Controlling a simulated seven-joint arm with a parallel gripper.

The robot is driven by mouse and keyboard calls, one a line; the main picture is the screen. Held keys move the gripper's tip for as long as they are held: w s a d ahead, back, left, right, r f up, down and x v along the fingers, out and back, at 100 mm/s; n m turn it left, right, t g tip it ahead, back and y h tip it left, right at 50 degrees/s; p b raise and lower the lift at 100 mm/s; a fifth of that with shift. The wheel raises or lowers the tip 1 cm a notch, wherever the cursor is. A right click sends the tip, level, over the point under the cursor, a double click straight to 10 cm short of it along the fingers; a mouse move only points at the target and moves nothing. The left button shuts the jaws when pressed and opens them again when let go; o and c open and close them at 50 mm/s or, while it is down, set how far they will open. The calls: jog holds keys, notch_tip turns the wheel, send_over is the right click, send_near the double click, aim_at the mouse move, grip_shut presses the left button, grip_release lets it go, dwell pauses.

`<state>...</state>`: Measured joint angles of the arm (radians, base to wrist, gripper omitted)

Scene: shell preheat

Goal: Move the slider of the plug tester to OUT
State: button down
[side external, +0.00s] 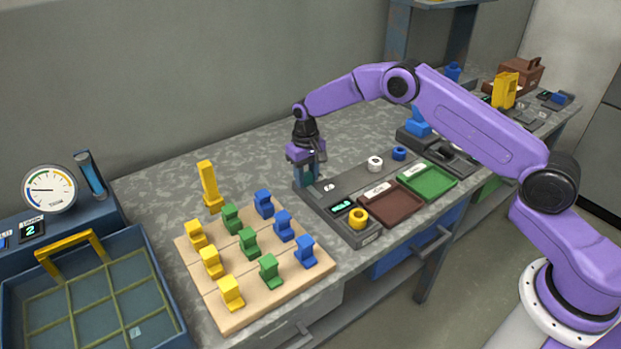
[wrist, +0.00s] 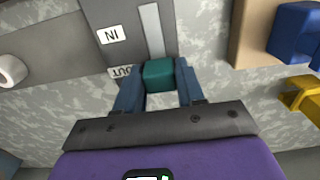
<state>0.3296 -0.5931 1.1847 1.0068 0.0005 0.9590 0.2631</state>
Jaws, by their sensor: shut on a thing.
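The plug tester (side external: 322,207) is a dark grey box on the bench in the side external view. Its top also shows in the wrist view (wrist: 128,15), with a pale straight slot (wrist: 151,28), an IN label (wrist: 110,34) and an OUT label (wrist: 122,72). The teal slider block (wrist: 160,75) sits at the slot's near end, beside the OUT label. My gripper (side external: 307,178) points down at the tester's back left end. In the wrist view its two fingers are shut on the slider, one at each side. The slider's underside is hidden.
A wooden board (side external: 232,318) with yellow, green and blue plugs stands left of the tester. A yellow upright piece (side external: 209,188) stands behind it. Bench behind is clear.

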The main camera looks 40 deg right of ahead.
aim_at(306, 173)
jog(key=shift+w, duration=0.2)
jog(key=c, duration=0.8)
grip_release()
jog(key=shift+o, duration=0.2)
notch_tip(306, 173, up, 18)
jog(key=shift+f, duration=0.25)
